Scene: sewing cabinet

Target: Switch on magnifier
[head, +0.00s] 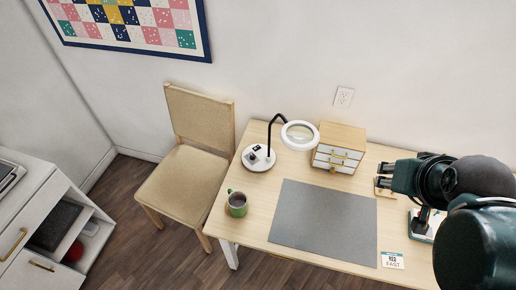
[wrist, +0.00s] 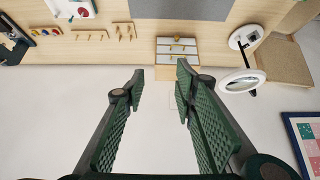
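The magnifier (head: 300,146) has a white ring around a clear lens on a black bent arm. It stands at the table's back left, beside the small drawer box. Its round white base (head: 258,166) carries a small dark control and a light-coloured part, too small to read. The wrist view shows the magnifier's ring (wrist: 225,86) and base (wrist: 236,42) at the upper right, outside my fingers. My gripper (head: 383,175) is over the table's right part, well right of the magnifier. In the wrist view my gripper (wrist: 160,78) is open and empty.
The drawer box (head: 343,139) stands between magnifier and gripper. A green mug (head: 237,205) stands in front of the magnifier's base. A grey mat (head: 325,218) lies flat mid-table. A chair (head: 190,178) is at the left end. Wooden racks (wrist: 90,36) and a card (head: 392,260) are to the right.

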